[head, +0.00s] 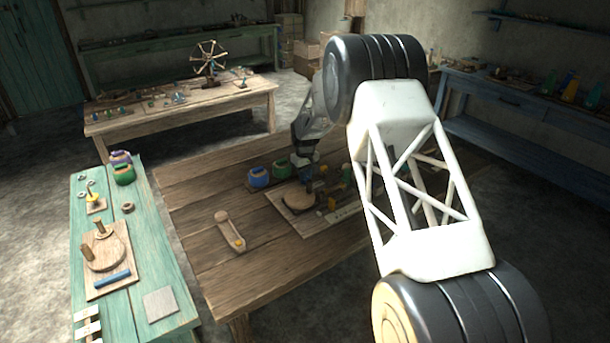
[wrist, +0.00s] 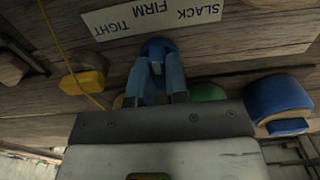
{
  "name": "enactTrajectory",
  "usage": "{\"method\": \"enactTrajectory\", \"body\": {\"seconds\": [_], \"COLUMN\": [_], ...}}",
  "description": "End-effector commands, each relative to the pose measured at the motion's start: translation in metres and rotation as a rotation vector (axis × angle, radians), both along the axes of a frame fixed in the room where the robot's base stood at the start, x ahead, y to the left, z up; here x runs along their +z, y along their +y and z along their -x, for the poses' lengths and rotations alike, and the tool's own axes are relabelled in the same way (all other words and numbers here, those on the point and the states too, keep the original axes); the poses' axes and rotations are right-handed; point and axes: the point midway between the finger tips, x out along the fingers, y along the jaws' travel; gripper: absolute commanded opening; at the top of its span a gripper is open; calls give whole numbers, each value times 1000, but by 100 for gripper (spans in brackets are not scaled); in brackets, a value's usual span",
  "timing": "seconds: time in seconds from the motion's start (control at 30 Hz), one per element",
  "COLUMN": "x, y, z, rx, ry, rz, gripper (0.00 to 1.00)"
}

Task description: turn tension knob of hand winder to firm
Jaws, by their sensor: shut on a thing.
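The hand winder's board (head: 283,215) lies on the brown wooden table, with a round wooden disc (head: 298,198) on it. A pale strip (wrist: 115,24) in the wrist view reads SLACK, FIRM, TIGHT, upside down. The blue tension knob (wrist: 158,46) sits at the edge of this strip, close to the words FIRM and TIGHT. I cannot make out a pointer on it. My gripper (wrist: 157,72) is shut on the knob, one finger on each side. In the head view my gripper (head: 307,178) is down at the winder, and my arm hides part of it.
A blue pot-like thing (head: 258,178) and a green one (head: 282,170) stand just behind the winder. A yellow piece (wrist: 84,82) with a yellow strand is near my gripper. A small wooden piece (head: 229,230) lies left. The table's near left is clear.

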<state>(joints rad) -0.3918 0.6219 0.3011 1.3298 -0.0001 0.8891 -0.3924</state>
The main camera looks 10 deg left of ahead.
Motion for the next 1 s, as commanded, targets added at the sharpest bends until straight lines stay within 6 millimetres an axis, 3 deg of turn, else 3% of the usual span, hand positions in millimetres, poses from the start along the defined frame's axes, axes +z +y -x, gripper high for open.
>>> {"method": "enactTrajectory", "body": {"seconds": [0.33,0.37,0.5,1.0], "x": [0,0,0,10], "y": [0,0,0,0], "z": [0,0,0,0], "rx": [2,2,2,1], "ry": [0,0,0,-2], "rz": [0,0,0,-1], "gripper": [0,19,40,40]}}
